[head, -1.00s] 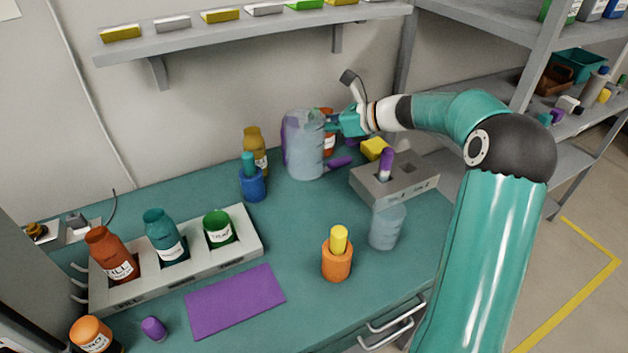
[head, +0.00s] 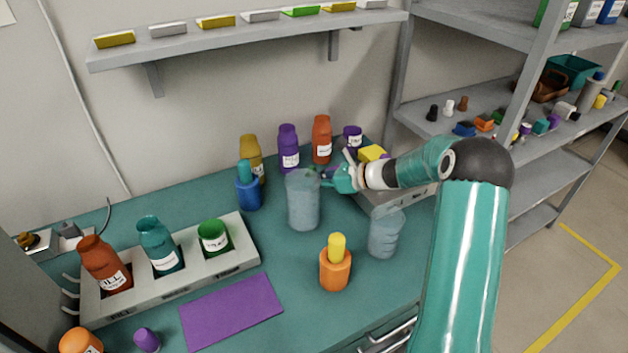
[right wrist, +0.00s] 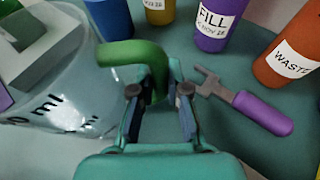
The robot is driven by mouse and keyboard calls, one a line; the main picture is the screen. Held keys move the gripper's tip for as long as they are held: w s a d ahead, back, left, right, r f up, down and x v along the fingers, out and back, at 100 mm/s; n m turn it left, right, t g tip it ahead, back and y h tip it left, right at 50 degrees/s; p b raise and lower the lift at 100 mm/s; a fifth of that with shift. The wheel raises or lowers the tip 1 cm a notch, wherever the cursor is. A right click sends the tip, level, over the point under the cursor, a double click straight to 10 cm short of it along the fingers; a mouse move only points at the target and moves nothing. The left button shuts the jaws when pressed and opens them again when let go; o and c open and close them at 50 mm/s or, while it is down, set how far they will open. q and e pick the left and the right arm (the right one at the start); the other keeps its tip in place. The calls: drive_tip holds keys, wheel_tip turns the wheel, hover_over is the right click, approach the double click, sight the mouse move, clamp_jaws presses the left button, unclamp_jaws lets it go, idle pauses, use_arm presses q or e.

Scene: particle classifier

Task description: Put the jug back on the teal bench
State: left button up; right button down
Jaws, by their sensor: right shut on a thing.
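The jug (head: 303,203) is a translucent pale-blue vessel over the middle of the teal bench (head: 225,230). It looks upright. In the right wrist view the jug (right wrist: 50,80) fills the left side, with black ml marks and a green handle (right wrist: 140,54). My right gripper (head: 332,179) is at the jug's right side; in the right wrist view its fingers (right wrist: 159,88) are closed on the green handle. I cannot tell whether the jug's base touches the bench. My left gripper is out of view.
A beaker (head: 385,234) and an orange pot with a yellow top (head: 336,266) stand near the jug. A blue bottle (head: 249,190) is to its left; a purple bottle (head: 288,148) and a red one (head: 321,140) are behind. A purple-handled wrench (right wrist: 258,110) lies behind.

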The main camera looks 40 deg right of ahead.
drive_tip(key=c, duration=1.2)
unclamp_jaws()
drive_tip(key=shift+o, duration=0.2)
drive_tip(key=shift+r, duration=0.1)
drive_tip(key=v, duration=1.2)
